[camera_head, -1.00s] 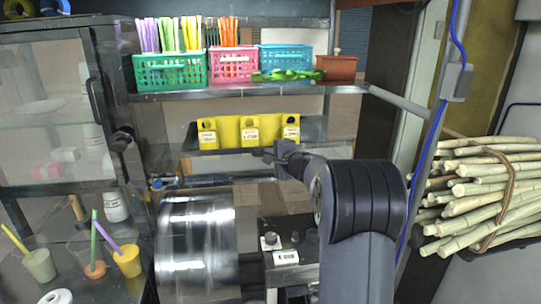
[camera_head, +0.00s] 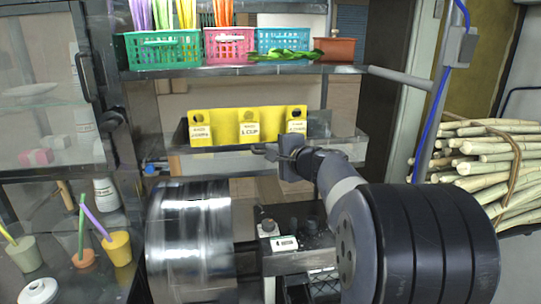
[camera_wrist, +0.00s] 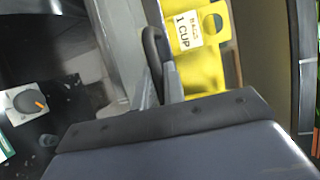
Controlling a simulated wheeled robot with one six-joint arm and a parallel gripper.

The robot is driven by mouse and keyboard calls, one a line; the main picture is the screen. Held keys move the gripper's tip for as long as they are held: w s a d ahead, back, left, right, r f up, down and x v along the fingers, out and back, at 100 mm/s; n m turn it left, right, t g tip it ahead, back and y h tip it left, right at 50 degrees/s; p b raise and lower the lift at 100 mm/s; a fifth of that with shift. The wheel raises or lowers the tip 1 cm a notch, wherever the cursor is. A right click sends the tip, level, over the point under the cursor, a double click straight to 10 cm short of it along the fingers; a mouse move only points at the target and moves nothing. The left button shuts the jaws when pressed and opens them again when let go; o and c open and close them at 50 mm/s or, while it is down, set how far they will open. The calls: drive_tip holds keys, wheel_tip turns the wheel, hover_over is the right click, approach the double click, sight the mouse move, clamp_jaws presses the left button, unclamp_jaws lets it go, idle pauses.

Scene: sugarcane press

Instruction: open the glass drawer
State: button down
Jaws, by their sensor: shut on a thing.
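The glass drawer (camera_head: 205,163) has a clear front and sits below the basket shelf. It is pulled partly out, and a yellow holder (camera_head: 248,127) with round holes and labels, one reading "1 CUP", stands inside it. My gripper (camera_head: 268,152) is shut at the middle of the drawer's front. In the wrist view my gripper (camera_wrist: 162,85) is closed around the dark curved handle (camera_wrist: 152,45), with the clear drawer wall (camera_wrist: 118,40) and the yellow holder (camera_wrist: 195,45) just beyond. The handle is mostly hidden by my gripper in the head view.
A shiny metal drum (camera_head: 190,240) and a control box with a knob (camera_head: 268,226) stand below the drawer. Baskets (camera_head: 163,50) line the shelf above. A glass cabinet (camera_head: 50,110) is at left; cane stalks (camera_head: 490,165) lie at right. Cups (camera_head: 118,248) stand at lower left.

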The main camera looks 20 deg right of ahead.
drive_tip(key=s+a+b, duration=0.1)
drive_tip(key=s+b, duration=0.1)
drive_tip(key=s, duration=0.5)
drive_tip(key=shift+a, duration=0.2)
drive_tip(key=c, duration=1.5)
unclamp_jaws()
drive_tip(key=b+v, duration=0.2)
drive_tip(key=v, duration=0.8)
drive_tip(key=shift+s, duration=0.3)
drive_tip(key=shift+w+r, duration=0.1)
